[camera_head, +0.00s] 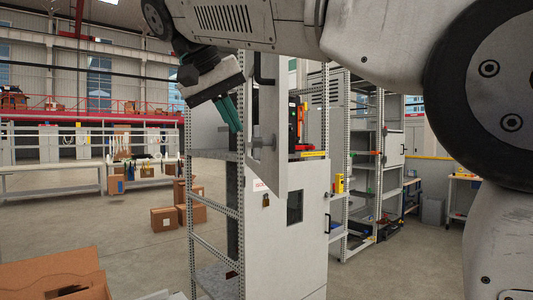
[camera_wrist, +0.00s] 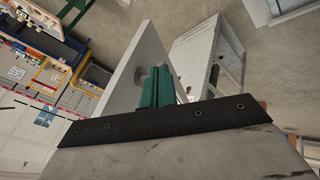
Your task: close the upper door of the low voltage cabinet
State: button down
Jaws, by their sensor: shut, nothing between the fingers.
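The low voltage cabinet (camera_head: 312,235) stands in the middle of the head view. Its upper door (camera_head: 268,118) is swung open and seen nearly edge-on. In the wrist view the door is a pale slab (camera_wrist: 138,50) rising behind my fingers, with a round knob (camera_wrist: 140,76) on its face. My gripper (camera_head: 234,114) has green fingers, shut and empty, just left of the door. In the wrist view the shut fingers (camera_wrist: 157,88) overlap the door near the knob; I cannot tell whether they touch it. Part of the upper compartment is hidden behind the door.
The lower door (camera_head: 294,207) is shut, with a padlock and a small window. Perforated frame posts (camera_head: 188,200) stand left of the cabinet. Open shelving (camera_head: 365,190) stands to the right. Cardboard boxes (camera_head: 164,219) lie on the floor behind; floor at left is partly clear.

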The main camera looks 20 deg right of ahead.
send_near(276, 170)
notch_tip(276, 170, down, 4)
jog(key=w, duration=0.1)
jog(key=shift+d, duration=1.1)
